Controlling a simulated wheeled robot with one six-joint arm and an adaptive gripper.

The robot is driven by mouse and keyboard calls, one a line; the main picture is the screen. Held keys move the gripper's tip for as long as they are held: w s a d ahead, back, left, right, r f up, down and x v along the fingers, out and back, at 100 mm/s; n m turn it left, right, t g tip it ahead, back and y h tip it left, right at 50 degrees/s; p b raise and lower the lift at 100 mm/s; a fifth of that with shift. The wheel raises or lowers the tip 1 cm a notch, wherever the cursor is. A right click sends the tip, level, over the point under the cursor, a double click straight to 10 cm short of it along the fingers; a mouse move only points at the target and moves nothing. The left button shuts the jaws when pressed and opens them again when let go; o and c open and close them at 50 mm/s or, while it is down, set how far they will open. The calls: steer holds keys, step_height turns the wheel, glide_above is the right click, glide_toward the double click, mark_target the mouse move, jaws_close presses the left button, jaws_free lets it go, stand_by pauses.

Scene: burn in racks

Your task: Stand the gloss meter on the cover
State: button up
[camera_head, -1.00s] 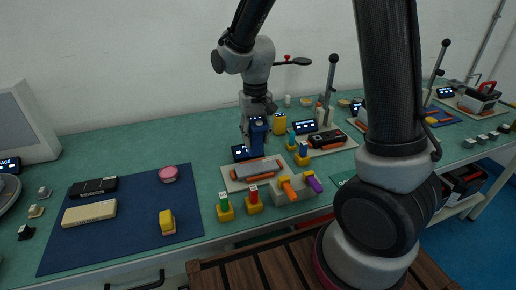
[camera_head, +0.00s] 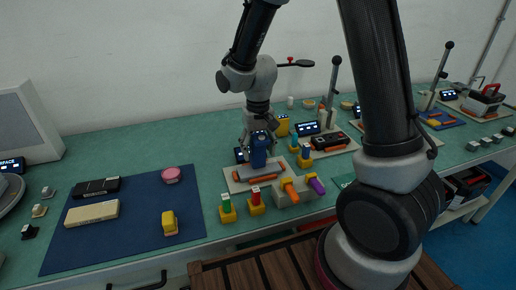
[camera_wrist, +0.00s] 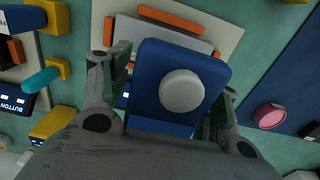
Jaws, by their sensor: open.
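The gloss meter is a blue upright block (camera_head: 259,151) with a pale round button on top. In the head view it stands at the grey cover (camera_head: 268,165), which lies between orange strips on a pale board. The wrist view shows the gloss meter (camera_wrist: 201,62) overlapping the near edge of the cover (camera_wrist: 146,35). Its underside is hidden, so full contact cannot be seen. My gripper (camera_head: 258,133) is above it, pointing down. In the wrist view my gripper (camera_wrist: 170,88) is open, with a finger on each side of the gloss meter.
A dark display (camera_head: 241,155) stands close behind the board. Yellow-based coloured pieces (camera_head: 256,207) and a grey block (camera_head: 294,196) stand in front. A blue mat (camera_head: 130,228) with several items lies left. Bare green bench lies behind the mat.

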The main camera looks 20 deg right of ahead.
step_height(320, 180, up, 11)
steer(key=shift+r, duration=0.15)
steer(key=shift+d+r, duration=0.1)
steer(key=shift+r, duration=0.5)
steer(key=s+d+r+t, duration=0.2)
steer(key=s+d+r, duration=0.3)
steer(key=s, duration=0.5)
steer(key=s+d+r+t, duration=0.2)
steer(key=s+d+r, duration=0.2)
steer(key=s+d, duration=0.5)
steer(key=shift+s+d+r, duration=0.35)
steer(key=shift+s, duration=0.3)
